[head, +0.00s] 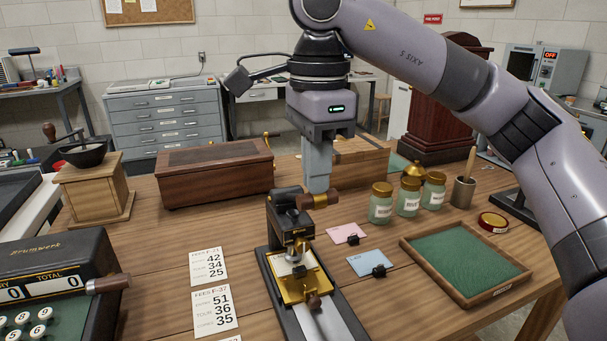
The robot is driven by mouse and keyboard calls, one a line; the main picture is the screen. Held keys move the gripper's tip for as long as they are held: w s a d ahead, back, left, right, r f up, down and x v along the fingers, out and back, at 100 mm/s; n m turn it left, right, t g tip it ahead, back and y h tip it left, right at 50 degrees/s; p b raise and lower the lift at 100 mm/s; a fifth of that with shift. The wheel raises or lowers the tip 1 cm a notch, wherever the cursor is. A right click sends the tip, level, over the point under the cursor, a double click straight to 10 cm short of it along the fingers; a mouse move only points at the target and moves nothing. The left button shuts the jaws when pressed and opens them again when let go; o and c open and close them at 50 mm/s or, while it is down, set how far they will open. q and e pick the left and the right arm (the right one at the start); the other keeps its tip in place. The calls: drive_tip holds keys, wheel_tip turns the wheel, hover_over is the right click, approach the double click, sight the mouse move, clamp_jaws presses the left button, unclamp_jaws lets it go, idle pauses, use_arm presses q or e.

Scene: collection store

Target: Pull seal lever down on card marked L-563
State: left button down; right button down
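A black and brass seal press (291,228) stands at the table's front middle. Its lever (318,200), with a brown handle and brass collar, sticks out to the right at the top, about level. A pale piece, perhaps a card (285,265), lies under the press head on the brass bed (300,286); no L-563 marking is readable. My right gripper (318,188) points down, its fingertips at the lever handle. One finger hides the other, so its opening and any contact are unclear. My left gripper is out of view.
A pink card (345,233) and a blue card (368,261) with black clips lie right of the press. Fee sheets (208,267), a cash register (50,265) and a wooden box (214,174) stand left.

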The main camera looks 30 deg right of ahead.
sight(320, 197)
drive_tip(key=shift+s+f+b, duration=0.25)
drive_tip(key=shift+f+b, duration=0.15)
drive_tip(key=shift+f, duration=0.35)
drive_tip(key=shift+f, duration=0.1)
drive_tip(key=shift+s+a+f+b, duration=0.1)
drive_tip(key=shift+s+f+b, duration=0.05)
drive_tip(key=shift+f+b, duration=0.4)
drive_tip(key=shift+s+f+b, duration=0.15)
drive_tip(key=shift+f+b, duration=0.25)
drive_tip(key=shift+f, duration=0.15)
drive_tip(key=shift+s+f+b, duration=0.15)
drive_tip(key=shift+f+b, duration=0.65)
drive_tip(key=shift+f, duration=0.25)
drive_tip(key=shift+r, duration=0.15)
